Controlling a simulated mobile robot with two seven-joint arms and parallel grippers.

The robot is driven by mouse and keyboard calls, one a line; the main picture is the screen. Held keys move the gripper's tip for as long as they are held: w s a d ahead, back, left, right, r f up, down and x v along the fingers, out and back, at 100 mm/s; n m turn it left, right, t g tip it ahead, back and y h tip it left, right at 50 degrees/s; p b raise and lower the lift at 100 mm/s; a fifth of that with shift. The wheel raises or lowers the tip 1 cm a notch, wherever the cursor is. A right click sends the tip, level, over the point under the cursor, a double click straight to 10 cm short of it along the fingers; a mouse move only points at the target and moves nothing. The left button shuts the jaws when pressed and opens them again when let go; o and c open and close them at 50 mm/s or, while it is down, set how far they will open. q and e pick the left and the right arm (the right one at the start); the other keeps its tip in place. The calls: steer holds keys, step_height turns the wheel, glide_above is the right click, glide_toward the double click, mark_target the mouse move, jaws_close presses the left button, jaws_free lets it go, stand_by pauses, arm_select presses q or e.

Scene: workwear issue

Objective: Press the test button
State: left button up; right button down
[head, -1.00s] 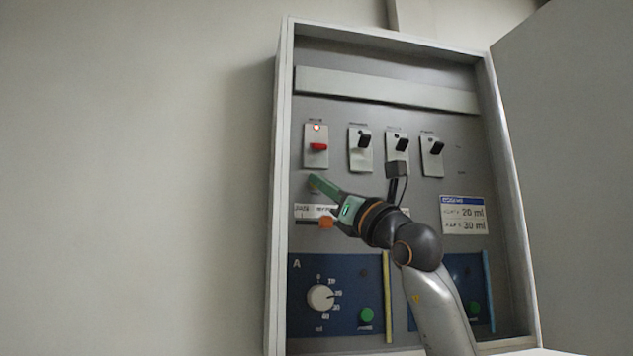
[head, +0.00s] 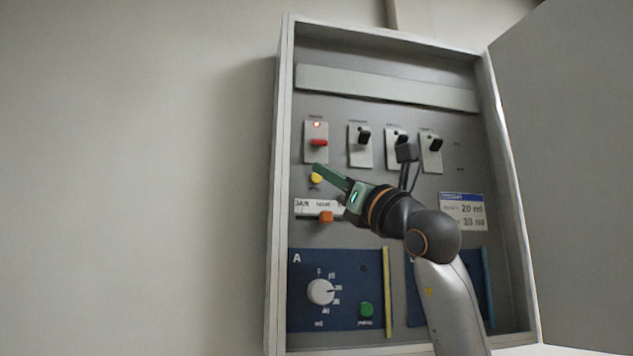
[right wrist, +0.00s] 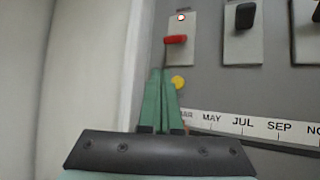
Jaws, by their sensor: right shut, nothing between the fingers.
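A round yellow button (head: 316,178) sits on the grey panel inside the open cabinet, below the red switch; the small label under it is too small to read. It also shows in the right wrist view (right wrist: 178,83). My right gripper (head: 318,168) has green fingers, shut and empty. In the head view its tips overlap the button's upper edge. In the right wrist view the fingertips (right wrist: 160,72) lie just left of the button. I cannot tell whether they touch the panel. My left gripper is not in view.
A red switch (head: 318,142) with a lit lamp is above the button, with several black switches (head: 361,137) to its right. Below are a month scale with an orange slider (head: 326,216) and a white dial (head: 321,291). The cabinet door (head: 570,180) stands open at right.

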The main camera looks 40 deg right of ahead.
steer(key=shift+s+a, duration=0.35)
steer(key=shift+s, duration=0.25)
steer(key=shift+s+a, duration=0.3)
steer(key=shift+s, duration=0.3)
